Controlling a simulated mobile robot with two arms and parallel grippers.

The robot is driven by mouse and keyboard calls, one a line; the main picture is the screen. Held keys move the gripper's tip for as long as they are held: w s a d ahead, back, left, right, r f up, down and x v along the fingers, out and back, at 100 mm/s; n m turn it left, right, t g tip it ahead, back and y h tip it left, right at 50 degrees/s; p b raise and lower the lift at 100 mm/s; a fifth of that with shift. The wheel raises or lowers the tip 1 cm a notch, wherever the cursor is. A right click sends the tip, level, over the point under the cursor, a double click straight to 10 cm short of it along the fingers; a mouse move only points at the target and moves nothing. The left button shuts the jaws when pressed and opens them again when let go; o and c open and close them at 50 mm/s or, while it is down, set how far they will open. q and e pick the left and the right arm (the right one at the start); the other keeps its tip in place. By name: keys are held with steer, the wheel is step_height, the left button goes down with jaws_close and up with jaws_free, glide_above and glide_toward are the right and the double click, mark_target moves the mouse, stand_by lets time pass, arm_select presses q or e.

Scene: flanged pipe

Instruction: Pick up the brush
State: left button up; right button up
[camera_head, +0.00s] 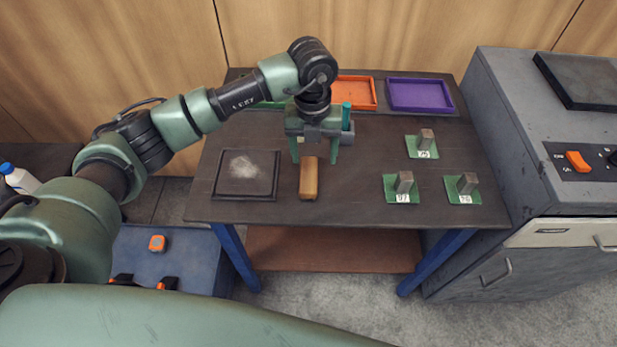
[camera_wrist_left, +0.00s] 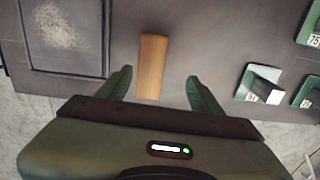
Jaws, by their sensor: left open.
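The brush shows as a wooden block-like handle (camera_head: 309,180) lying on the dark table, just right of the black square tray; no bristles can be seen. My left gripper (camera_head: 315,161) is above the table with its fingers pointing down, over the far end of the brush. In the left wrist view the brush (camera_wrist_left: 152,66) lies between the two open green fingers (camera_wrist_left: 160,84), with a gap on each side. The left gripper is open and empty. My right gripper is not in view.
A black tray (camera_head: 217,188) with pale dust lies left of the brush. Green pads (camera_head: 394,194) carrying metal blocks are at right. Orange (camera_head: 373,94) and purple (camera_head: 420,107) trays line the back. A grey machine (camera_head: 490,140) stands right of the table (camera_head: 350,208).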

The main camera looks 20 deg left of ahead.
mark_target(309, 172)
arm_select(q)
steer(key=shift+a+f, duration=0.2)
steer(key=shift+a, duration=0.25)
steer(key=f+p, duration=0.1)
steer(key=f, duration=0.1)
steer(key=f+p, duration=0.1)
steer(key=f, duration=0.1)
steer(key=f+p, duration=0.1)
steer(key=f, duration=0.1)
steer(key=shift+s+a+f, duration=0.1)
steer(key=shift+s+f, duration=0.05)
steer(key=shift+s, duration=0.25)
steer(key=shift+w+f, duration=0.1)
steer(key=shift+f, duration=0.3)
jaws_close()
